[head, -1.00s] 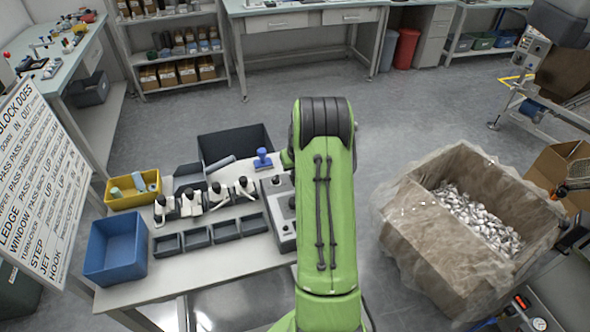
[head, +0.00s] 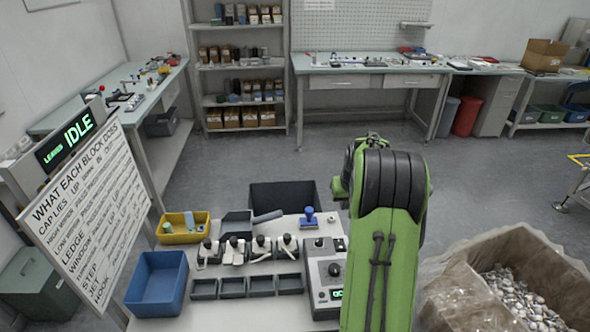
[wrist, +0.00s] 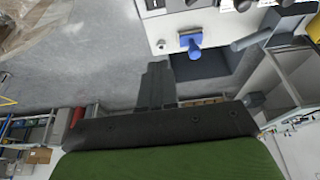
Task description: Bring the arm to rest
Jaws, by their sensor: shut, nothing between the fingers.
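My gripper (wrist: 157,70) shows in the wrist view as dark grey fingers pressed together, with nothing between them. It hangs in free space in that view, apart from the bench and the blue-handled stamp (wrist: 191,42). In the head view my green arm rises at the right of the assembly bench (head: 230,312); the gripper is hidden behind it.
The bench carries a blue bin (head: 157,284), a yellow bin (head: 183,228), several small grey trays and a control box (head: 326,282). A sign with an "IDLE" display (head: 70,138) stands left. A carton of metal parts (head: 455,300) stands right. Floor behind is clear.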

